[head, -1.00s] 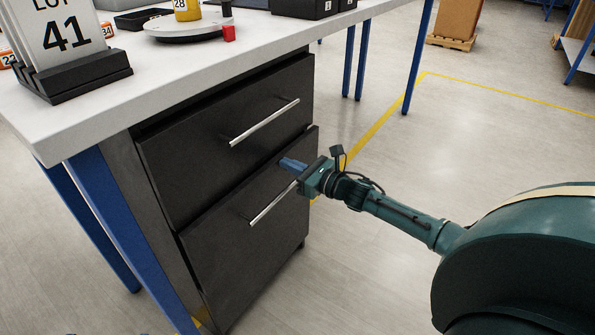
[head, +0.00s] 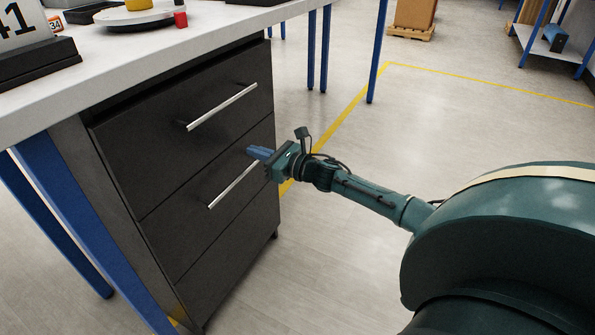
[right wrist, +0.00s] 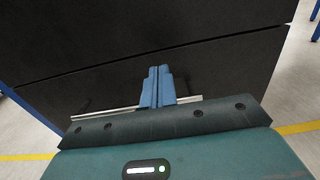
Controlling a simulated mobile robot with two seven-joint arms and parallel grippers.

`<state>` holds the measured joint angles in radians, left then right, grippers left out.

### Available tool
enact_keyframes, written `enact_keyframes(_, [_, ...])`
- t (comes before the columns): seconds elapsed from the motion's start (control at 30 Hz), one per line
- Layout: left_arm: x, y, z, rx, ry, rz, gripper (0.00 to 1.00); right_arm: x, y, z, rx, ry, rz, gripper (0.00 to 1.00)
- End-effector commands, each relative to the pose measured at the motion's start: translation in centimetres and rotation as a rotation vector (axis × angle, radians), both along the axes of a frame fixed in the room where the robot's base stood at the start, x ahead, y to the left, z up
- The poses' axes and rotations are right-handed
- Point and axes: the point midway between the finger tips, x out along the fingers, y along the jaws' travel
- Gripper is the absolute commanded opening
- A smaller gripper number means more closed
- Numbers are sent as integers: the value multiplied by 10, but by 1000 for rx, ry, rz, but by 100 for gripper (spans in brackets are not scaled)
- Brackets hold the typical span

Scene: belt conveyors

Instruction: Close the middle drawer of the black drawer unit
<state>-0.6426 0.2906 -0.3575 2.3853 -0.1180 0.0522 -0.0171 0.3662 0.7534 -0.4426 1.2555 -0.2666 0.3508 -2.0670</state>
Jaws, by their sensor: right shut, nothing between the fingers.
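The black drawer unit (head: 85,160) stands under the white tabletop. Its middle drawer (head: 170,235) has a long silver handle (head: 233,185), and its front looks level or nearly level with the top drawer (head: 150,150). My right gripper (head: 258,153) is shut and empty, with its blue fingers at the right end of that handle, at or close to the drawer front. In the right wrist view the shut fingers (right wrist: 158,85) point at the dark front, and the handle (right wrist: 190,99) shows on both sides of them. Exact contact is hard to tell. My left gripper is not in view.
The white tabletop (head: 140,60) overhangs the unit, with a black tray (head: 92,12) and a red object (head: 181,19) on it. Blue table legs (head: 60,210) stand left of the unit. The floor right of it is open, crossed by a yellow line (head: 480,85).

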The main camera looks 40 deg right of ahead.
Motion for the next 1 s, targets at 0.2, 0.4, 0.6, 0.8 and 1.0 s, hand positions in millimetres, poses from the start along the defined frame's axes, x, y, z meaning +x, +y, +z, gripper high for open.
enact_keyframes(0.2, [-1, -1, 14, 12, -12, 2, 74, -42, -17, -1, -1, 6, 2, 0])
enact_keyframes(0.4, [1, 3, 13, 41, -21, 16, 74, -73, -30, -1, -1, 5, 3, 0])
enact_keyframes(0.6, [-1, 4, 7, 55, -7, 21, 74, -90, -37, -1, -1, 3, 3, 0])
enact_keyframes(0.8, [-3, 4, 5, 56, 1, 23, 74, -94, -39, -2, -2, 2, 4, 0])
enact_keyframes(1.0, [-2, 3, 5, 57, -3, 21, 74, -94, -39, -2, -2, 2, 3, 0])
